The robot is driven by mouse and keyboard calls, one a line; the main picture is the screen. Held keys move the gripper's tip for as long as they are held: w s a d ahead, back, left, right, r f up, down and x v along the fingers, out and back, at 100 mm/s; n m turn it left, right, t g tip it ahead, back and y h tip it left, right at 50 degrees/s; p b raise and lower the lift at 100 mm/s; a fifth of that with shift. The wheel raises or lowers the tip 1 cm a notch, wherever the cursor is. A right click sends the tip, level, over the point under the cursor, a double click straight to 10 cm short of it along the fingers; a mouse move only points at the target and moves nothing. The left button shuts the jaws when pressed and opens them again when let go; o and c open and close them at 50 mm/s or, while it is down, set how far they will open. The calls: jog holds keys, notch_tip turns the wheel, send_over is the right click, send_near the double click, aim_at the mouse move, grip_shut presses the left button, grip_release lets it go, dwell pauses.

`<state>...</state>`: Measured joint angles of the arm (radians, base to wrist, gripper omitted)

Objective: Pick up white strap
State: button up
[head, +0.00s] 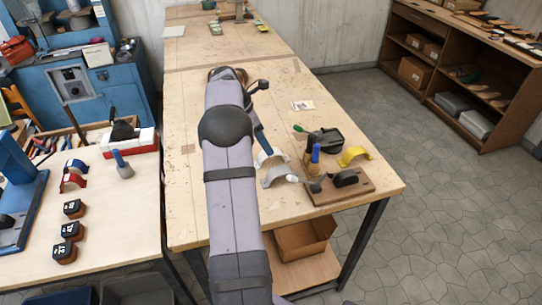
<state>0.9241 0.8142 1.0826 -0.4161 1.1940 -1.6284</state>
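A white strap (267,157), a small curved band, lies on the wooden workbench just right of my arm. A second pale, greyish-white strap (279,176) stands arched just in front of it. My arm reaches over the bench and bends down at its far end. My gripper (263,148) seems to be at the white strap, at the low end of the arm. The fingers are too small and partly hidden, so I cannot tell whether they are open, shut or touching the strap.
A black container (328,140) and a card (302,105) lie behind. The left table (110,220) holds a blue strap (75,166) and a red strap (73,181). The bench's far part is mostly clear.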

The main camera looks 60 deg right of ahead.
jog(key=shift+d+p+x, duration=0.2)
jog(key=shift+p+x, duration=1.55)
jog(key=shift+x, duration=1.65)
jog(key=shift+r, duration=0.1)
jog(key=c, duration=1.1)
